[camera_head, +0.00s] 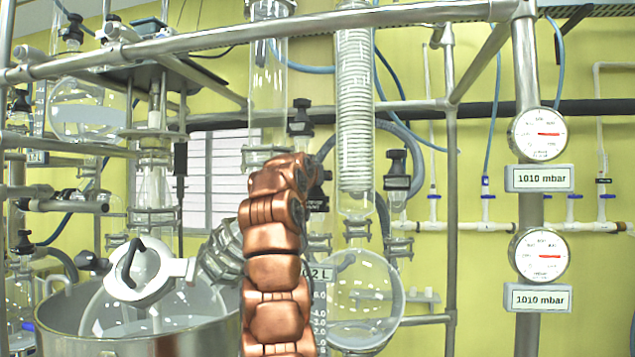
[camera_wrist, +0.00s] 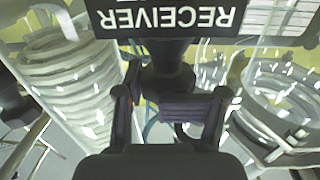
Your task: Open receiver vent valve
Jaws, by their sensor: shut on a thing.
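My copper-coloured arm rises in the middle of the head view, and my dark gripper (camera_head: 318,190) shows only partly behind its top. In the wrist view the two fingers of my gripper (camera_wrist: 172,100) are shut on a black valve knob (camera_wrist: 170,62), one finger on each side. A black label (camera_wrist: 165,16) reading RECEIVER, upside down in this view, is just beyond the knob. A second line of its text is mostly hidden. My arm hides the gripped knob in the head view. The valve's turn position cannot be told.
A coiled glass condenser (camera_head: 355,110) stands close to the right of my arm, above a round flask (camera_head: 360,300). Another black-topped valve (camera_head: 397,170) is farther right. Steel rack bars (camera_head: 390,15) cross above. Two gauges (camera_head: 538,134) (camera_head: 538,255) with 1010 mbar displays hang on the right post.

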